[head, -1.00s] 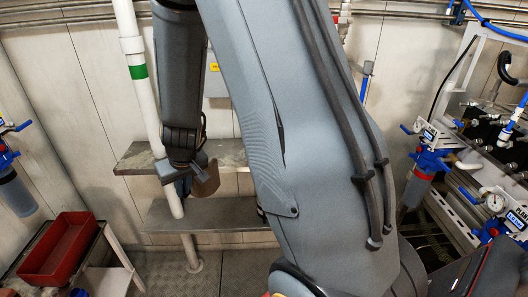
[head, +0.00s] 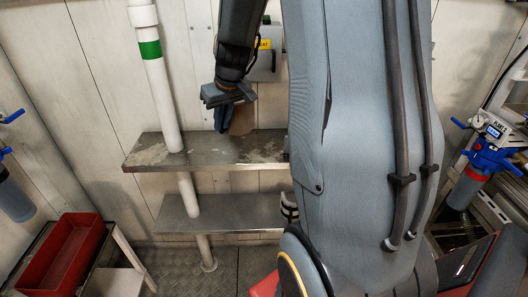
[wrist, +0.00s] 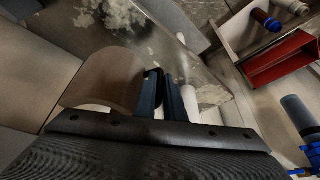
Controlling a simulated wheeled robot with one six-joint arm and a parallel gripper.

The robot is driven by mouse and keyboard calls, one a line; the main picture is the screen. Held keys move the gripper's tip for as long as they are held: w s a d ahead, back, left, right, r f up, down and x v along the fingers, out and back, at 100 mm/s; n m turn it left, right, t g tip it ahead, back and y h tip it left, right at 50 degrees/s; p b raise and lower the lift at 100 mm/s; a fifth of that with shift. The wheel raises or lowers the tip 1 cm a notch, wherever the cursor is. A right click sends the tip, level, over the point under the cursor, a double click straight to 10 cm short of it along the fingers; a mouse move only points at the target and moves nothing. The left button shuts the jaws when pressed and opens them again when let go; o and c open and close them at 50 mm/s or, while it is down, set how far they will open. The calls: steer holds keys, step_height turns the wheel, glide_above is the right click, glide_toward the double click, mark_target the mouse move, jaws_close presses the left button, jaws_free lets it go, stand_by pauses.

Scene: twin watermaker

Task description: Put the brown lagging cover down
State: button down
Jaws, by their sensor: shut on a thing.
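My gripper (head: 222,118) is shut on the brown lagging cover (head: 243,119), a curved shell held at the fingers' right side in the head view. The cover is over the back part of the upper metal shelf (head: 160,157); I cannot tell whether it touches the shelf. In the wrist view the cover (wrist: 103,80) is left of the dark blue fingers (wrist: 162,90), curved and partly cut off by my gripper's body. The shelf (wrist: 165,45) lies beyond it, with whitish stains on its top.
A lower shelf (head: 225,212) hangs below. A white pipe (head: 165,95) with a green band runs down by the shelves' left part. A red tray (head: 62,255) stands at lower left. A grey box (head: 264,62) is on the wall behind. My arm hides the shelves' right end.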

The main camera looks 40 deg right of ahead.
steer(key=shift+s+d+f, duration=0.1)
steer(key=shift+d+f, duration=0.25)
steer(key=shift+f, duration=1.15)
steer(key=shift+w+d+f, duration=0.1)
steer(key=shift+d+f, duration=0.2)
steer(key=shift+f, duration=1.2)
steer(key=shift+s+d+f, duration=0.1)
steer(key=shift+d+f, duration=0.25)
steer(key=shift+f, duration=1.15)
steer(key=shift+f+b, duration=0.1)
steer(key=shift+b, duration=0.25)
steer(key=c, duration=2.3)
jaws_free()
steer(key=o, duration=0.5)
steer(key=shift+c, duration=0.2)
